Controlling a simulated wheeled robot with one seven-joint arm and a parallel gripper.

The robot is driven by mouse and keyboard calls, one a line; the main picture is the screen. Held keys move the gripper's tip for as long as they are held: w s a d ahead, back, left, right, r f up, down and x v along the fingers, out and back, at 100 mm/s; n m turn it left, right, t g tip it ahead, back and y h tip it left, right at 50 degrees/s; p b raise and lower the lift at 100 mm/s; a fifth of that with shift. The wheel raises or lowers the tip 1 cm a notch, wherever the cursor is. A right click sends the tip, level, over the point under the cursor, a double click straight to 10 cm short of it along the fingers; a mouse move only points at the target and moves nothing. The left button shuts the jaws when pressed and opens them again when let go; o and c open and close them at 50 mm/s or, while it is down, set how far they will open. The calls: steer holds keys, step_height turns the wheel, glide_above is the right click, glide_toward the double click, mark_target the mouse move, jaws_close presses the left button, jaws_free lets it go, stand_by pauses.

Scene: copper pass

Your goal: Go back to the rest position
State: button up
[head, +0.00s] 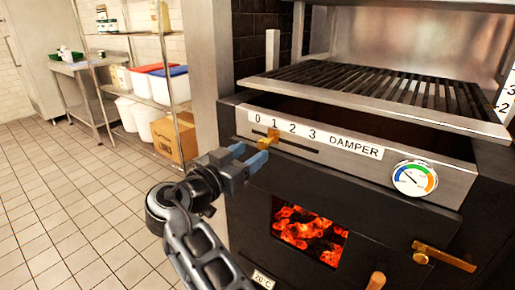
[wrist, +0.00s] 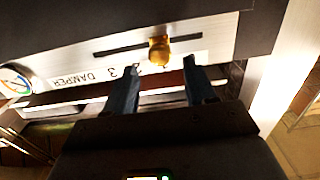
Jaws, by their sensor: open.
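My gripper (head: 252,154) is in front of the black grill oven's steel damper panel (head: 375,163), its two blue-grey fingers apart and nothing held between them. The brass damper knob (head: 268,139) sits in the slot near the mark 1. In the wrist view the knob (wrist: 159,50) lies just ahead of the fingertips (wrist: 162,68), in line with the gap between them. The knob looks clear of both fingers, though the exact distance is hard to tell.
A slatted grill grate (head: 390,88) juts out above the panel. A dial gauge (head: 414,178), a brass door handle (head: 444,257) and a window of glowing coals (head: 307,232) are on the front. Shelving (head: 135,90) stands behind. Tiled floor (head: 60,200) at left is clear.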

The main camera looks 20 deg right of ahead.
steer(key=shift+v, duration=0.85)
steer(key=shift+f, duration=0.1)
